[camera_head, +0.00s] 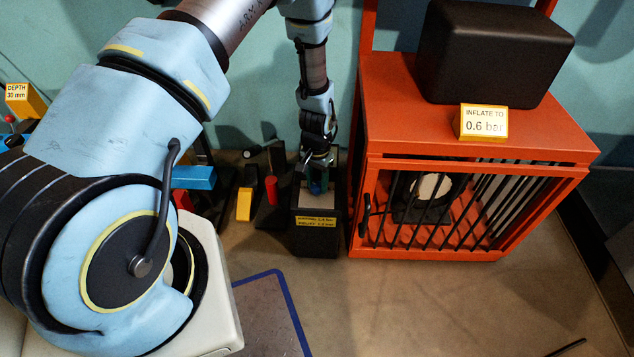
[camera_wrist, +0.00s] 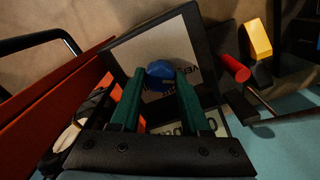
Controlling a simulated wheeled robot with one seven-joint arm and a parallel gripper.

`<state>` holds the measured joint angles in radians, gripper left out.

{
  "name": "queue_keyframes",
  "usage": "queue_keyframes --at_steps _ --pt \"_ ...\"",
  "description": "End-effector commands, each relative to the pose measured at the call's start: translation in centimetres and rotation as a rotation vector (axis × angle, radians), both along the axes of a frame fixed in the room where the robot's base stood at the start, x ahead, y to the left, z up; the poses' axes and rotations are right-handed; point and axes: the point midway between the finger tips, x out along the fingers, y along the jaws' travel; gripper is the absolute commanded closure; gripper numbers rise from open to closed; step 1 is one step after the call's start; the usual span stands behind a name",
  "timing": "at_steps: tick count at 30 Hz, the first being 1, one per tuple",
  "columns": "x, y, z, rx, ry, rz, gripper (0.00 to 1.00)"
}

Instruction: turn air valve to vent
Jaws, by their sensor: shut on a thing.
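The air valve is a black box (camera_head: 316,240) with a yellow label on its front, standing on the floor left of the orange cage. In the wrist view its top plate (camera_wrist: 190,25) is pale with a dark rim and lettering, partly hidden by my fingers. A round blue knob (camera_wrist: 161,70) stands on that plate. My gripper (camera_head: 318,186) reaches down onto the box from above. Its two green fingers are shut on the blue knob in the wrist view (camera_wrist: 162,80). Which way the knob points cannot be told.
The orange cage (camera_head: 480,150) with black bars stands close on the right, with a black case (camera_head: 490,52) and an "INFLATE TO 0.6 bar" sign (camera_head: 484,122) on top. Red (camera_head: 271,189) and yellow (camera_head: 244,204) handles stand close on the left. The front floor is mostly clear.

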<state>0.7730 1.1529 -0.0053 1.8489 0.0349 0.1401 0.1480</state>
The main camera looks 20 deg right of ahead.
Motion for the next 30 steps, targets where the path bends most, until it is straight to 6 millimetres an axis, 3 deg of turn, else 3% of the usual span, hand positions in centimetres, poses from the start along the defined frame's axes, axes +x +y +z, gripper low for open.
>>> queue_keyframes --at_steps 2,3,10,20,30 --pt "0.0 0.0 0.0 -0.001 -0.001 -0.001 1.00" --pt "0.0 0.0 0.0 -0.001 -0.001 -0.001 0.50" --pt "0.0 0.0 0.0 -0.001 -0.001 -0.001 0.25" --pt "0.0 -0.1 0.5 -0.002 -0.001 -0.002 0.24" --pt "0.1 -0.1 6.5 -0.003 -0.003 -0.002 0.24"
